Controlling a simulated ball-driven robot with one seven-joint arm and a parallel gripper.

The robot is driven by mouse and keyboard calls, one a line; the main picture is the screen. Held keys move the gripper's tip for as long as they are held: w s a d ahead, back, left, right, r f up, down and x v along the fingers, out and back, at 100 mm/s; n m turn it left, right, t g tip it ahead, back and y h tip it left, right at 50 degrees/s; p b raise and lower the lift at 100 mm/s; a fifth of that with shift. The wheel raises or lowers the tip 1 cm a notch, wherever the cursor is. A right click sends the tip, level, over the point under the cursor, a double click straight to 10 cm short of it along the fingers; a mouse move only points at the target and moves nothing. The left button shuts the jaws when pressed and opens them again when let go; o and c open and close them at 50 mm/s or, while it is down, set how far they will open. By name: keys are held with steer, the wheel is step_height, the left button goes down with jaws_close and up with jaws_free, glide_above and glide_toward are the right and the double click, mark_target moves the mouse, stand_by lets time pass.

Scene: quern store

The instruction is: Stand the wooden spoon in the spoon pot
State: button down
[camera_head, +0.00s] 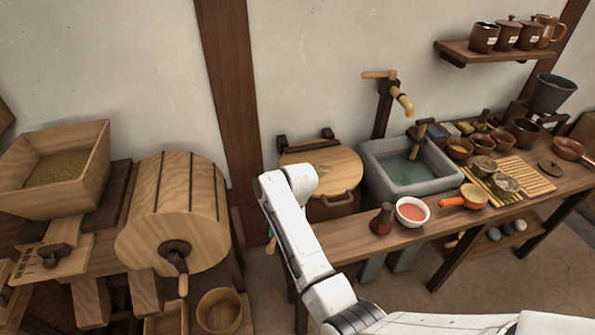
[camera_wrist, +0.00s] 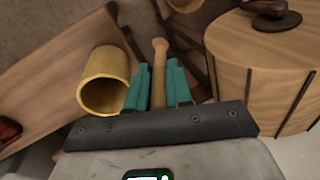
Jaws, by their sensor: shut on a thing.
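In the wrist view my gripper (camera_wrist: 159,68) has its teal fingers shut on the wooden spoon (camera_wrist: 160,48). A slim light wooden stick with a rounded knob end shows beyond the fingertips; the rest of the spoon is hidden by the gripper. A plain light wooden cylinder, which looks like the spoon pot (camera_wrist: 88,94), stands just left of the fingers with its open mouth toward the camera. The spoon is beside the pot, not in it. In the head view my arm hides the pot and most of the gripper, near the bench's left end.
A wooden drum with a crank (camera_head: 175,215) stands left of my arm. A round-lidded tub (camera_head: 322,167) stands behind.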

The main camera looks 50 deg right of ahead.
steer(key=w+d+r+m+h+p, duration=0.1)
steer(key=d+r+m, duration=0.35)
steer(key=r, duration=0.25)
steer(key=d+r+m+h, duration=0.1)
steer(key=d+r+m, duration=0.2)
steer(key=r+m, duration=0.4)
steer(key=s+a+r+m+g+p, duration=0.1)
steer(key=s+a+r+m+g, duration=0.1)
steer(key=s+r+m, duration=0.35)
step_height(320, 180, down, 13)
steer(key=w+m+b, duration=0.1)
steer(key=m+b, duration=0.2)
steer(key=b, duration=0.5)
steer(key=shift+w, duration=0.25)
steer(key=c, duration=0.9)
jaws_free()
steer(key=shift+c, duration=0.2)
step_height(320, 180, up, 11)
steer(key=b, duration=0.1)
steer(key=shift+b, duration=0.3)
